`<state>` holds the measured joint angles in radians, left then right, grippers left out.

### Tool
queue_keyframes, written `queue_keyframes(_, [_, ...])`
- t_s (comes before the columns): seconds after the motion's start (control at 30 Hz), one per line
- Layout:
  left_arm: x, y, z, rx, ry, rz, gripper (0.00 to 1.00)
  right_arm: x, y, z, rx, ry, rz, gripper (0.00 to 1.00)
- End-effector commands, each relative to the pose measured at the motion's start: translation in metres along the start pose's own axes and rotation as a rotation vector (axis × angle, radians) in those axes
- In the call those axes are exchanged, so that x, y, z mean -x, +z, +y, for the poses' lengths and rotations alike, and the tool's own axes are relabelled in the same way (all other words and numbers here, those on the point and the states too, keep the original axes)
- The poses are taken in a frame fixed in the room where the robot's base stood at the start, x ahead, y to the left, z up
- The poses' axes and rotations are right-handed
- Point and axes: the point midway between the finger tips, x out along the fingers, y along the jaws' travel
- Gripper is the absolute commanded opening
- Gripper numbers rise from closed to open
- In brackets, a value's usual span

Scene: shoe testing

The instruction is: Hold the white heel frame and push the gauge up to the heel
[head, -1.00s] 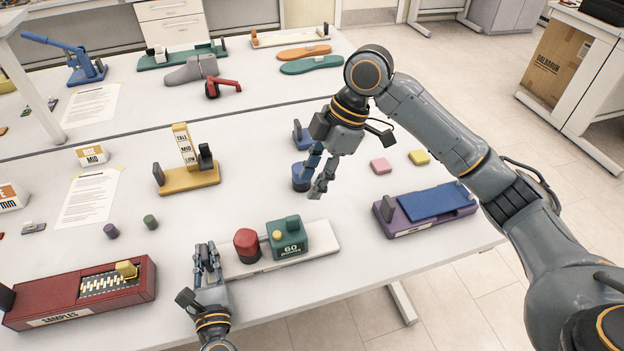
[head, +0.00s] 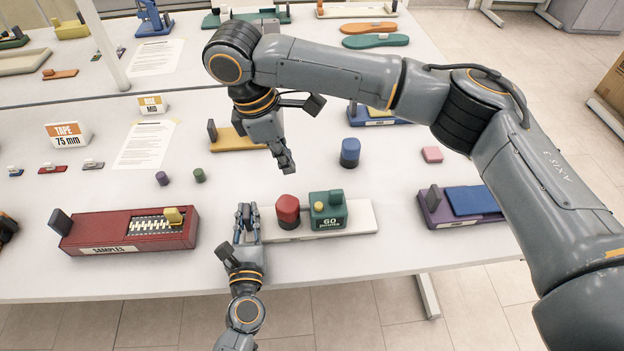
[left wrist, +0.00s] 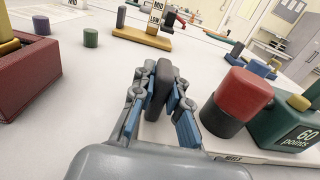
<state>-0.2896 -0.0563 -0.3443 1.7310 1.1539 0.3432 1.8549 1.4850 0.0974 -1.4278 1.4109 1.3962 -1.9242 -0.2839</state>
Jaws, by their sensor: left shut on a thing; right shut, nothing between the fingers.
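The white heel frame (head: 361,216) lies along the front of the table. A red and black heel (head: 288,211) stands on its left part, and the green gauge marked 60 points (head: 328,211) stands just right of the heel. My left gripper (head: 246,211) is shut on the dark end plate at the frame's left end. That end plate (left wrist: 164,88) shows between the fingers in the left wrist view. My right gripper (head: 289,170) is shut and empty, hanging above and behind the heel.
A red samples box (head: 130,232) is left of the frame. A blue cylinder (head: 350,153) stands behind the gauge, and a purple fixture with a blue pad (head: 470,203) is to the right. A yellow fixture (head: 228,139) is partly hidden by my right arm.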

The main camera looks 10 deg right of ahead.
Motion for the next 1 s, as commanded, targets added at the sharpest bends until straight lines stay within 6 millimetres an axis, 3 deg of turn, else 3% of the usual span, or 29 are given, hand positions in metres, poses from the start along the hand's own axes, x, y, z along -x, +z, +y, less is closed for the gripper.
queue_keyframes(0.17, [0.0,0.0,-0.001,0.0,-0.002,0.0,0.0,-0.024,0.001,0.0,-0.002,-0.001,-0.006,0.0])
queue_keyframes(0.53, [0.0,0.0,-0.001,0.0,-0.002,0.0,0.0,-0.102,0.001,-0.001,0.0,-0.002,-0.004,0.0])
queue_keyframes(0.73, [0.0,0.0,-0.001,0.0,-0.001,0.0,0.0,-0.105,0.03,0.001,-0.002,0.001,-0.002,0.0])
queue_keyframes(1.0, [0.0,0.0,-0.001,0.0,-0.001,0.0,0.0,-0.107,0.039,0.0,-0.001,0.0,-0.001,0.0])
